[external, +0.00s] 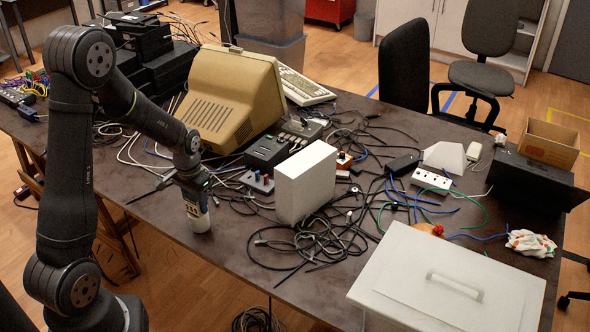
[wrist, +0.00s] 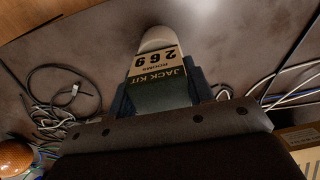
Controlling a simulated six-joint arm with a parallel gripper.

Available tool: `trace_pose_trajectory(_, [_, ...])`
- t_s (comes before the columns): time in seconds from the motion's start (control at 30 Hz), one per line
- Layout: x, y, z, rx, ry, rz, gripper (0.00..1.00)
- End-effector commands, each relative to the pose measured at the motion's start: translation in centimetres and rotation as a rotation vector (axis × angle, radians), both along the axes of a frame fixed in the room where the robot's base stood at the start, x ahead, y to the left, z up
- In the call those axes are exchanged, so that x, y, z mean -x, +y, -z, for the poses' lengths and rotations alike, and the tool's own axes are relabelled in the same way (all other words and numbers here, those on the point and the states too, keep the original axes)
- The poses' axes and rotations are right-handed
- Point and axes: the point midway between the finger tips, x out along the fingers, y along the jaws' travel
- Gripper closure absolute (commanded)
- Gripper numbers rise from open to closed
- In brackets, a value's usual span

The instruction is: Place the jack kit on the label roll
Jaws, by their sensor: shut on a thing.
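My gripper (external: 193,188) points down over the near left part of the table in the external view. In the wrist view my gripper (wrist: 160,95) is shut on the jack kit (wrist: 157,72), a dark box-like item with a tan label reading "JACK KIT". The kit's pale label end (external: 195,205) shows below the jaws in the external view. Directly below it is a white cylindrical thing (external: 199,220), which looks like the label roll; its white rounded edge (wrist: 158,38) shows past the kit. I cannot tell whether kit and roll touch. The gripper hides the kit's upper part.
A white box (external: 306,183) stands to the right, amid tangled black cables (external: 300,240). A beige monitor (external: 232,100) and a dark device (external: 268,152) are behind. A lidded white bin (external: 450,285) is at the front right. Bare table (external: 235,245) lies just right of the cylinder.

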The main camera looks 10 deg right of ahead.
Motion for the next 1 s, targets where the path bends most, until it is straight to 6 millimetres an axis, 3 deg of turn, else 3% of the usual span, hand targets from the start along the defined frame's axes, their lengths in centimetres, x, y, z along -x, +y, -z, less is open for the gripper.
trace_pose_trajectory(0.23, [0.0, 0.0, 0.3, 0.0, 0.0, 0.0, 0.78])
trace_pose_trajectory(0.27, [0.0, 0.0, 0.3, 0.0, 0.0, 0.0, 0.51])
trace_pose_trajectory(0.37, [0.0, 0.0, 0.3, 0.0, 0.0, 0.0, 0.31])
trace_pose_trajectory(0.73, [0.0, 0.0, -0.2, 0.001, -0.001, 0.0, 0.31])
trace_pose_trajectory(0.87, [-0.1, -0.1, -1.6, 0.002, -0.004, 0.0, 0.31])
trace_pose_trajectory(1.0, [-0.1, -0.1, -4.3, 0.004, -0.005, 0.0, 0.31])
